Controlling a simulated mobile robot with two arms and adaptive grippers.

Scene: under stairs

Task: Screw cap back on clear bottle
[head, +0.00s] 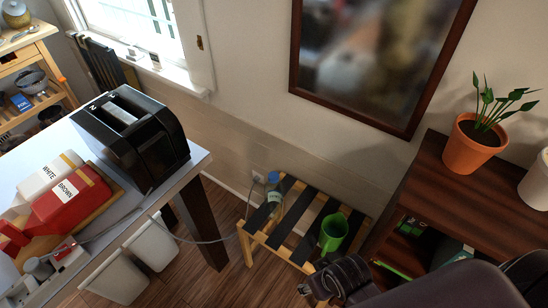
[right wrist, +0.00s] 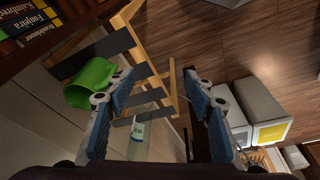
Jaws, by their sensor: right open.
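A clear bottle (head: 273,190) with a pale label and a blue top stands at the far left end of a low slatted rack (head: 325,201). I cannot tell whether the blue part is a separate cap, and no loose cap is discernible. In the right wrist view the bottle (right wrist: 138,131) shows beyond the space between my fingers, partly hidden and dim. My right gripper (head: 325,281) hangs near the rack's front end, apart from the bottle. In the right wrist view this gripper (right wrist: 160,78) is open and empty. My left gripper is not in view.
A green mug (head: 333,233) stands on the rack between my right gripper and the bottle. A dark shelf (head: 445,182) with a potted plant (head: 472,145) is at the right. A table (head: 200,157) with a black toaster (head: 135,140) is at the left.

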